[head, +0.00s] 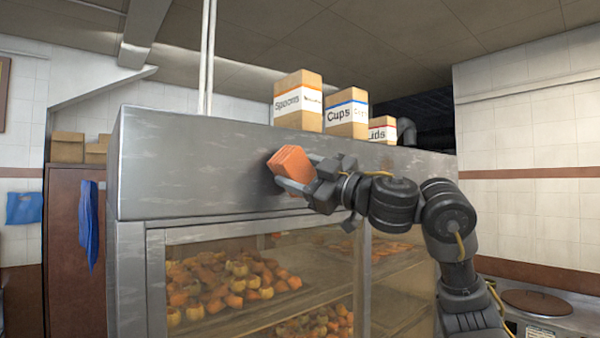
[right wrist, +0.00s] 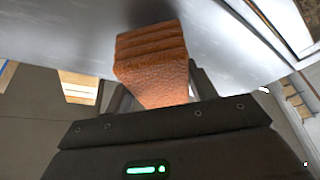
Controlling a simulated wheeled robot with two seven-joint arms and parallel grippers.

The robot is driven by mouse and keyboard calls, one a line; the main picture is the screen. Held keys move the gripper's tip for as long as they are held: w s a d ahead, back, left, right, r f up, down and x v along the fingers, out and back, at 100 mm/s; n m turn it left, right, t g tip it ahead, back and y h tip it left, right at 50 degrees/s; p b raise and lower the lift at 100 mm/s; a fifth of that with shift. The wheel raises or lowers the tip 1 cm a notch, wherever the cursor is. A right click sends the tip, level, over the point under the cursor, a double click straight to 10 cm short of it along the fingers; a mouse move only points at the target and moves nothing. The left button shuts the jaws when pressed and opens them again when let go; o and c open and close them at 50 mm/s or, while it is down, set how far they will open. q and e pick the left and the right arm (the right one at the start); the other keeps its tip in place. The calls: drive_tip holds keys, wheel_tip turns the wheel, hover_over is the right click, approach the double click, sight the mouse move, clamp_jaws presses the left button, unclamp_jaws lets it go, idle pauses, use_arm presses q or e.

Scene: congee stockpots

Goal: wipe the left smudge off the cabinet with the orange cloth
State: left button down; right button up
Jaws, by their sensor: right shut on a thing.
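The orange cloth (head: 289,160) is a folded pad at the upper steel front of the cabinet (head: 190,165). My right gripper (head: 298,174) is shut on it, with its arm coming in from the right. In the right wrist view the cloth (right wrist: 152,60) stands out from the jaws, its far end at or very near the steel surface (right wrist: 230,35); I cannot tell whether it touches. I cannot make out a left smudge; the cloth and gripper cover part of the panel. A faint brownish mark (head: 386,162) shows right of the gripper. My left gripper is not in view.
Boxes labelled Spoons (head: 298,100), Cups (head: 346,112) and Lids (head: 383,130) stand on top of the cabinet. Below the panel, glass doors show trays of orange food (head: 225,280). A blue cloth (head: 88,225) hangs at the left. A round lid (head: 537,302) lies at the lower right.

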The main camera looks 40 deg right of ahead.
drive_tip(key=shift+w, duration=0.95)
drive_tip(key=shift+d, duration=0.1)
drive_tip(key=shift+s+d, duration=0.1)
drive_tip(key=shift+d, duration=0.9)
drive_tip(key=shift+s+d, duration=0.1)
drive_tip(key=shift+d, duration=0.9)
drive_tip(key=shift+a, duration=0.1)
drive_tip(key=shift+w+a, duration=0.2)
drive_tip(key=shift+a, duration=0.45)
drive_tip(key=shift+a+p, duration=0.55)
drive_tip(key=shift+a, duration=0.8)
drive_tip(key=shift+s, duration=0.1)
